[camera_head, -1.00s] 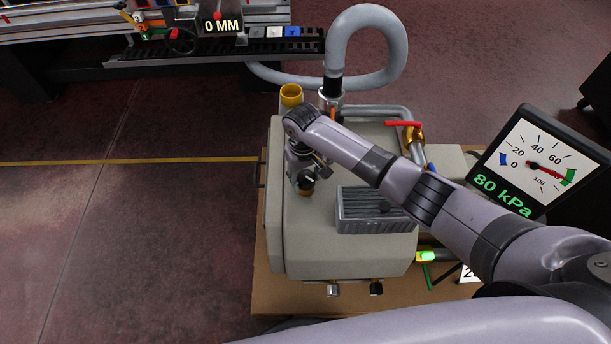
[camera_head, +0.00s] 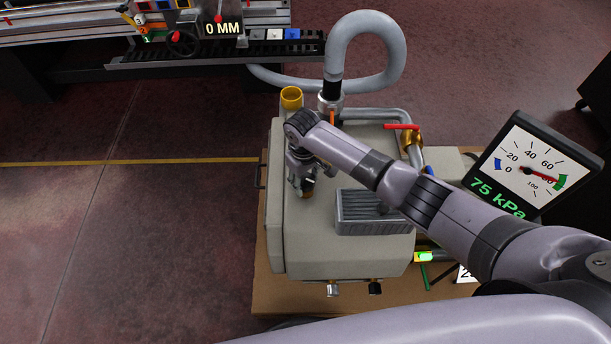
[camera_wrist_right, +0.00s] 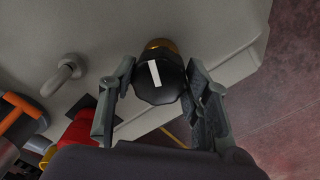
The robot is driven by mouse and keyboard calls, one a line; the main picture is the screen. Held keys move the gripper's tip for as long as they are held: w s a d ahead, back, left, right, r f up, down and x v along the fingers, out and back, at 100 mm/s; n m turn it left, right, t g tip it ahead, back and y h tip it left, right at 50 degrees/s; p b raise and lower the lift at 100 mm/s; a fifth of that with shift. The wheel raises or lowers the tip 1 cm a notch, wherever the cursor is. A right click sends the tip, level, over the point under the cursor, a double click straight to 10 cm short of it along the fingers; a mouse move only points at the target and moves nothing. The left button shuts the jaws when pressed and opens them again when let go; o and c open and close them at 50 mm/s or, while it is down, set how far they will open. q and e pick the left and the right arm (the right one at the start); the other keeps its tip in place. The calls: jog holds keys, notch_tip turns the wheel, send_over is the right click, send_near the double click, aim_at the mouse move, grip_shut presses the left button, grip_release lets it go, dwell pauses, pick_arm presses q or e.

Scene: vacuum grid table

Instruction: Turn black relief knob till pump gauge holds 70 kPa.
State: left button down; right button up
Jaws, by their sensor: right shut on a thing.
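The black relief knob (camera_wrist_right: 157,80), with a white mark on its face and a brass collar behind it, sits on the grey pump housing (camera_head: 300,235). My right gripper (camera_wrist_right: 160,92) has a finger on each side of the knob in the right wrist view and is shut on it. In the head view, my right gripper (camera_head: 304,182) reaches down over the pump's left part and mostly hides the knob. The pump gauge (camera_head: 529,165) at the right reads 75 kPa in green digits, with a red needle near 80. My left gripper is not in view.
A red-handled valve (camera_head: 402,127) and a grey hose (camera_head: 378,45) stand at the pump's back. A ribbed grey block (camera_head: 372,212) lies right of my gripper. The floor at left is clear.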

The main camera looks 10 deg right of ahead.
aim_at(306, 181)
jog(key=n+p, duration=0.2)
jog(key=n, duration=0.2)
jog(key=shift+r+n, duration=0.15)
jog(key=shift+n, duration=0.15)
jog(key=shift+n+p, duration=0.55)
jog(key=shift+n, duration=1.65)
jog(key=o, duration=1.2)
jog(key=shift+c, duration=0.2)
notch_tip(306, 181, up, 12)
jog(key=shift+s, duration=0.2)
jog(key=shift+s+f, duration=0.1)
jog(key=shift+f, duration=0.1)
